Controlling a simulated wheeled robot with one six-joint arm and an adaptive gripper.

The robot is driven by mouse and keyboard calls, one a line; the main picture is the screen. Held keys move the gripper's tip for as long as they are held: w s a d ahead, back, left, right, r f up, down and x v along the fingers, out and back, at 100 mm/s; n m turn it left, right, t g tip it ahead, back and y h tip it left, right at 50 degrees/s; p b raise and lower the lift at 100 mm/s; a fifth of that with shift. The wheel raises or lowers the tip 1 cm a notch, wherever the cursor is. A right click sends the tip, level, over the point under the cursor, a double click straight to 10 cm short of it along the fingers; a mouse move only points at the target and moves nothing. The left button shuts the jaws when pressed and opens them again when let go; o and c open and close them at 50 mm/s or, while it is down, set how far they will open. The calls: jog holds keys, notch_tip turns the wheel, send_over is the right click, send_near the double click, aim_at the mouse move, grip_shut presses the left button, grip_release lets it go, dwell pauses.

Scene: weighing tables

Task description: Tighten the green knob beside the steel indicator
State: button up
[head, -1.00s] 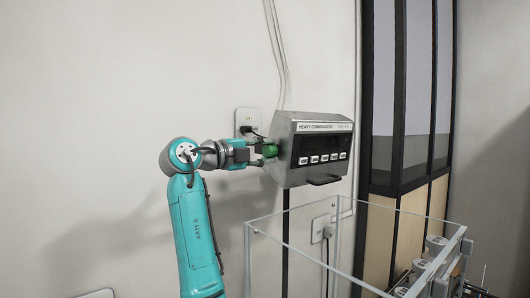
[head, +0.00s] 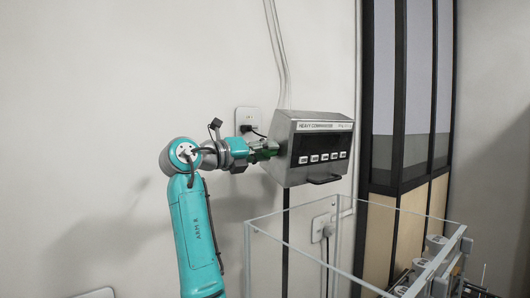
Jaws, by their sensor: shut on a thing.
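My gripper (head: 263,150) reaches in from the left and is shut on the green knob, close beside the indicator's left face.
A wall outlet (head: 247,118) with a plug and cable is just above my gripper. A clear glass enclosure (head: 290,215) stands below the indicator. A dark-framed cabinet (head: 383,180) is to the right.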

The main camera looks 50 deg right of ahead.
jog(key=shift+f+m, duration=0.1)
jog(key=shift+m, duration=0.5)
jog(key=o, duration=1.1)
jog(key=shift+o, duration=0.2)
jog(key=v, duration=1.2)
